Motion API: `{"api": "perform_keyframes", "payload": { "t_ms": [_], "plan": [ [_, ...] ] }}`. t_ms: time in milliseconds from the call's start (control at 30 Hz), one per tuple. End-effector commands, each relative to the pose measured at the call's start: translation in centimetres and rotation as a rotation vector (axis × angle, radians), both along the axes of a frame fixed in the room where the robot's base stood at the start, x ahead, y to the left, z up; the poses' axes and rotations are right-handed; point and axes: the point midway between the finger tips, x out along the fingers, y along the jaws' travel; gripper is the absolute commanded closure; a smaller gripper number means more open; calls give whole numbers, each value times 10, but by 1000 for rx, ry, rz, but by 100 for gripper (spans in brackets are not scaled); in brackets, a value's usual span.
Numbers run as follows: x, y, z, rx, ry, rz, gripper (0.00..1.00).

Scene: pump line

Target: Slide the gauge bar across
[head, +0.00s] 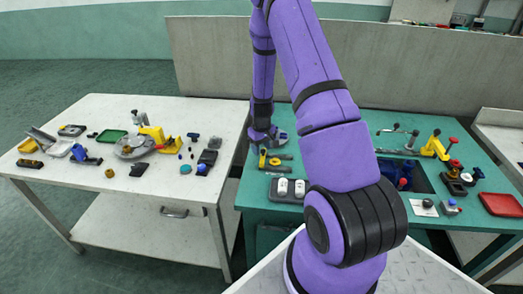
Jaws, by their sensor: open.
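My gripper (275,140) is open at the left end of the green table (325,119), low near its top. Its fingers are small, and I cannot tell whether they touch anything. Just in front of it lie a small yellow part (263,158) and thin dark grey bars (280,157). I cannot tell for sure which piece is the gauge bar; it may be among these grey bars. My arm hides the middle of the green table.
A dark block with two white rounded pieces (282,187) sits in front of the grey bars. A recess with blue parts (405,182), a yellow clamp (435,146) and a red tray (501,204) lie to the right. A white table (90,194) with several tools stands left.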

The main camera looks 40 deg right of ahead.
Motion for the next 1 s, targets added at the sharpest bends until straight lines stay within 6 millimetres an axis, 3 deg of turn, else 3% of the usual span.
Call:
{"api": "perform_keyframes", "payload": {
  "t_ms": [300, 500, 1000],
  "plan": [
    [1, 0, 59, -2, -5, 1, 50],
    [1, 0, 84, -2, -4, 1, 50],
    [1, 1, 93, -1, -2, 1, 50]
  ]
}}
